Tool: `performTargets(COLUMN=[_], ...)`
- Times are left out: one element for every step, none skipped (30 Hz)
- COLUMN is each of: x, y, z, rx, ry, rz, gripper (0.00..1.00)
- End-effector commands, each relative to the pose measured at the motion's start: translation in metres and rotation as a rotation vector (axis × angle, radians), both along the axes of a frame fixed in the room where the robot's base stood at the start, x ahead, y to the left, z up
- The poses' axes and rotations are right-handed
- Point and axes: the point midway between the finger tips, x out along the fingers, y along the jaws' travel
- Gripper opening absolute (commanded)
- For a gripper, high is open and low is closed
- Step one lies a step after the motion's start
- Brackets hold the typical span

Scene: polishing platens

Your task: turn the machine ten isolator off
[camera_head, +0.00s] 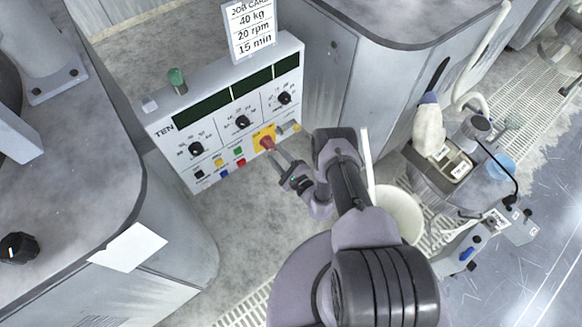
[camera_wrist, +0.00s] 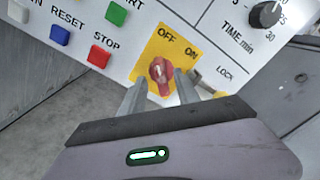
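The machine ten panel (camera_head: 222,110) is white, marked TEN, with dials and coloured buttons. Its isolator is a red rotary handle (camera_head: 267,143) on a yellow plate, low on the panel. In the wrist view the red handle (camera_wrist: 161,76) sits on the yellow plate (camera_wrist: 150,57), between OFF at upper left and ON at right. My gripper (camera_head: 284,160) reaches the handle from the lower right. In the wrist view my gripper's fingers (camera_wrist: 160,92) stand apart, one on each side of the handle's lower part. Whether they touch it cannot be told.
Near the isolator are a red STOP button (camera_wrist: 99,56), a blue RESET button (camera_wrist: 60,35) and a green button (camera_wrist: 116,12). A job card (camera_head: 249,27) stands above the panel. A white bucket (camera_head: 400,214) and a cluttered trolley (camera_head: 455,165) are to the right.

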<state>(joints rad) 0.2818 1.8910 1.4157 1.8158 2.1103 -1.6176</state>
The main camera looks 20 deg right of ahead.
Motion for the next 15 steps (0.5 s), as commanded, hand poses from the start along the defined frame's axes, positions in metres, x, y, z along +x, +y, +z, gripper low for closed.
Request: performTargets(x=[-0.015, -0.024, -0.035, -0.045, -0.054, -0.066, -0.074, -0.083, -0.092, -0.099, -0.105, -0.111, -0.115, -0.119, -0.122], y=[-0.006, -0.009, -0.013, -0.016, -0.019, -0.023, -0.026, -0.029, -0.032, -0.034, -0.035, -0.038, -0.039, -0.040, -0.041], z=[0.006, 0.006, 0.006, 0.006, 0.006, 0.006, 0.006, 0.005, 0.005, 0.005, 0.004, 0.002, 0.001, 0.001, 0.001], rx=[0.003, 0.004, 0.003, 0.004, 0.004, 0.004, 0.003, 0.004, 0.002, 0.003, 0.003, 0.002, 0.001, 0.001, 0.001], ry=[0.005, 0.005, 0.005, 0.006, 0.005, 0.005, 0.003, 0.004, 0.003, 0.002, 0.002, 0.002, 0.002, 0.001, 0.001], rz=[-0.005, -0.006, -0.007, -0.007, -0.008, -0.008, -0.008, -0.009, -0.009, -0.009, -0.006, -0.006, -0.006, -0.004, -0.004], gripper=[0.38, 0.38, 0.38, 0.38, 0.38, 0.38, 0.38, 0.38, 0.38, 0.38, 0.38, 0.38, 0.38, 0.38, 0.38])
